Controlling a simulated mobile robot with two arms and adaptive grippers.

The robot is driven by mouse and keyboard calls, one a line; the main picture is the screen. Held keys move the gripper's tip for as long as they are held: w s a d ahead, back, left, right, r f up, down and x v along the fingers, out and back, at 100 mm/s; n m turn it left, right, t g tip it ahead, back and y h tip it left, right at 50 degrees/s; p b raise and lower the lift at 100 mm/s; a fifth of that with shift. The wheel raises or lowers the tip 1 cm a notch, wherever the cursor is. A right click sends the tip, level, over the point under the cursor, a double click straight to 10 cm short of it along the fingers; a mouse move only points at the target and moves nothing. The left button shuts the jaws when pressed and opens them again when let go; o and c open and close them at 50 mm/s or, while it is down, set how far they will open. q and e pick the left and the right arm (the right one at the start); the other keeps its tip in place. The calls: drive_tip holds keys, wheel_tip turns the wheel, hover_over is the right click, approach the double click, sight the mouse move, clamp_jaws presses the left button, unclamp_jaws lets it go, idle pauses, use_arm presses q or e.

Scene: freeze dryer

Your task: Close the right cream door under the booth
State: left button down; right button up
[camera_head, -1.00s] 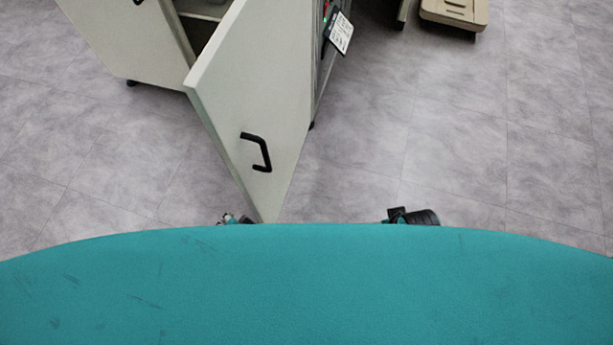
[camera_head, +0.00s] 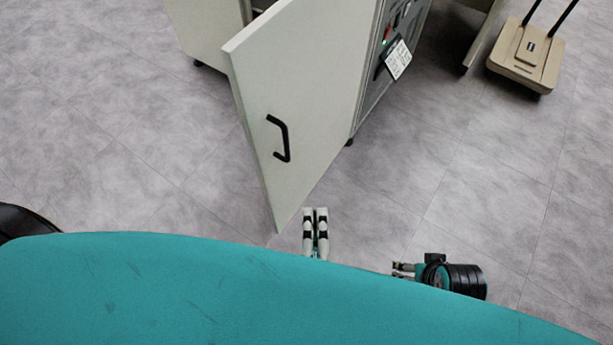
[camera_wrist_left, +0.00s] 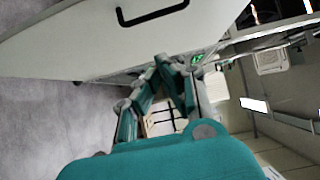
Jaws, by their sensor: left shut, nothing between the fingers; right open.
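The right cream door (camera_head: 300,90) stands wide open, swung out from the booth toward me. Its black bar handle (camera_head: 280,138) is on the face turned to me. In the left wrist view the door (camera_wrist_left: 85,45) fills the upper left, with its handle (camera_wrist_left: 150,14) at the top. My left gripper (camera_head: 315,212) is shut and empty. It is just right of the door's lower near corner, on the handle side; contact cannot be told. Its fingers also show in the left wrist view (camera_wrist_left: 170,65). My right gripper (camera_head: 400,268) is open, small and partly visible, farther right and clear of the door.
Another cream door or panel (camera_head: 208,30) stands at upper left. Right of the open door is a dark control panel with a white label card (camera_head: 398,60). A beige platform cart (camera_head: 525,55) stands at upper right. Grey floor is clear on both sides of the door.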

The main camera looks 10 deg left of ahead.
use_arm(q)
drive_tip(key=a+x, duration=0.3)
drive_tip(key=x, duration=0.9)
